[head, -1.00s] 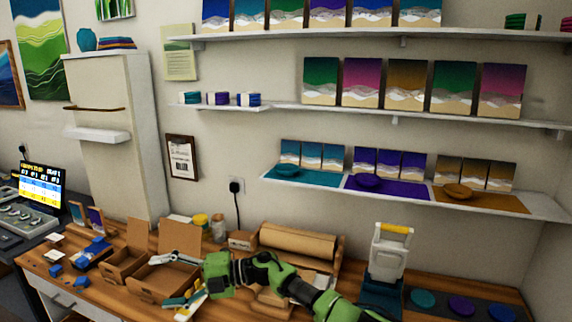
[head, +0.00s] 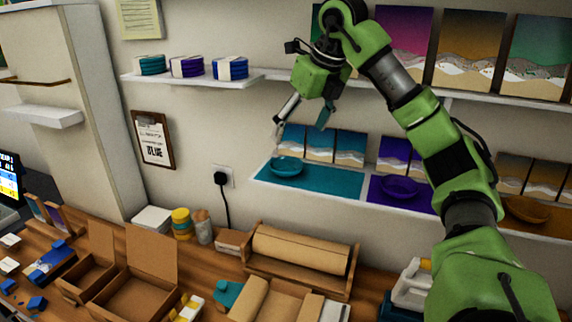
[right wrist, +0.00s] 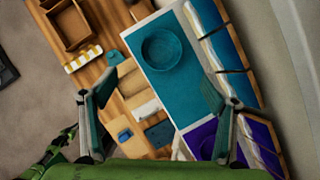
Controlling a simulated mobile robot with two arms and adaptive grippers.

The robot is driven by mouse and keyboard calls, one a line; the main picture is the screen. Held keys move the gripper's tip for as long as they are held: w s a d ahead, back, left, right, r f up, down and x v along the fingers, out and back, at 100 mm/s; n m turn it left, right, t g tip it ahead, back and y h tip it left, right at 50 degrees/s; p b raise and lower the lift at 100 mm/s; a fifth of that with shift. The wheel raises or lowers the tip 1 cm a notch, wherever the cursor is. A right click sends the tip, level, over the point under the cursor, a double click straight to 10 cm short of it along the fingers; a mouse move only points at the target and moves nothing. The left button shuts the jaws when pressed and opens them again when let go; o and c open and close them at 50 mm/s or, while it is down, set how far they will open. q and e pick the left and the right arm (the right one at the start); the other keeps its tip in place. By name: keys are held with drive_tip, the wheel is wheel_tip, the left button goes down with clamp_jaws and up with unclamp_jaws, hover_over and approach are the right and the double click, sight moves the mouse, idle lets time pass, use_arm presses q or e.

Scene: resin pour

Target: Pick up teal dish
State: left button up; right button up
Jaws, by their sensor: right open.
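The teal dish (head: 287,167) is a shallow round bowl resting on a teal mat (head: 330,180) at the left end of the low wall shelf. My right gripper (head: 300,126) is open and empty, above the dish and reaching down toward it. In the right wrist view the teal dish (right wrist: 161,49) lies beyond the two spread fingers of my right gripper (right wrist: 158,97), apart from them. My left gripper is not in view.
Small teal-and-sand panels (head: 320,142) stand behind the dish. A purple dish (head: 399,187) sits on a purple mat to the right. An upper shelf (head: 195,80) with coaster stacks is close by. The workbench below holds open boxes (head: 138,280) and a paper roll (head: 300,250).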

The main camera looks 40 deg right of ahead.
approach(287, 164)
drive_tip(key=x, duration=0.3)
drive_tip(key=shift+s+f+p, duration=0.1)
drive_tip(key=shift+s+p, duration=0.05)
drive_tip(key=shift+p, duration=0.2)
drive_tip(key=shift+w+f, duration=0.3)
drive_tip(key=shift+f, duration=0.1)
drive_tip(key=p+x, duration=0.2)
drive_tip(key=x, duration=0.2)
drive_tip(key=shift+w+d+p, duration=0.15)
drive_tip(key=shift+w+p, duration=0.05)
drive_tip(key=shift+p, duration=0.1)
drive_tip(key=shift+w+f, duration=0.1)
drive_tip(key=shift+f, duration=0.2)
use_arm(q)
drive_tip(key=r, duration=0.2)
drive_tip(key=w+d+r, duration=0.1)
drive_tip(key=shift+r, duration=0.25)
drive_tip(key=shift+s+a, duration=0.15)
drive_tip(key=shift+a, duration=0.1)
use_arm(e)
drive_tip(key=c, duration=1.2)
